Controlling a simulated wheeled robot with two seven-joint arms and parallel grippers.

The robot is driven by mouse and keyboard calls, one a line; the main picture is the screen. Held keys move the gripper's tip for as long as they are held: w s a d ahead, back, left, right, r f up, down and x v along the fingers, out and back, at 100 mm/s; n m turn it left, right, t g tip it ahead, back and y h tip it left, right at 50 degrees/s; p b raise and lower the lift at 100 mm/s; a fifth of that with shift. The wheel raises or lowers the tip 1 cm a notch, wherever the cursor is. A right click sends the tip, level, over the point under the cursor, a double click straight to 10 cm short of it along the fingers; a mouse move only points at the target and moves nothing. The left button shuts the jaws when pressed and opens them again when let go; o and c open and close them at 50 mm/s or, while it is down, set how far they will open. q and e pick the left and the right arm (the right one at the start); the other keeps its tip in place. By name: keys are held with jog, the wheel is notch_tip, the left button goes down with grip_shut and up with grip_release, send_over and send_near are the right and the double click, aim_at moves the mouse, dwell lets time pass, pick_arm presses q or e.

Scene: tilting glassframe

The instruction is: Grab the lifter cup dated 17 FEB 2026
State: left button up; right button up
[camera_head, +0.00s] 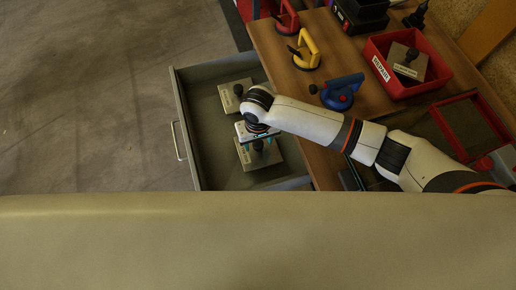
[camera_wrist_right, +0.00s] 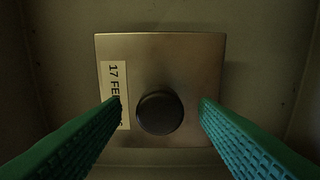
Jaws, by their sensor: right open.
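A square metal block (camera_head: 268,158) with a black knob lies in the open drawer, under my right gripper. In the right wrist view the block (camera_wrist_right: 205,60) fills the middle, with its round black knob (camera_wrist_right: 160,112). Its pale label (camera_wrist_right: 114,75) reads "17 FE"; the rest is hidden behind a finger. My right gripper (camera_head: 253,135) is open, and its green fingers (camera_wrist_right: 161,102) stand on either side of the knob with gaps. A second similar block (camera_head: 231,104) with a knob and label lies farther back in the drawer; its label is unreadable. My left gripper is not in view.
The grey drawer's walls (camera_head: 181,112) surround both blocks. On the wooden bench stand red (camera_head: 288,18), yellow (camera_head: 305,50) and blue (camera_head: 342,92) handled tools. A red bin (camera_head: 405,90) marked "REPAIR" holds another knobbed block. A pale surface crosses the foreground.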

jog(key=shift+f, duration=0.8)
jog(key=shift+r, duration=0.1)
grip_shut()
jog(key=shift+w, duration=0.1)
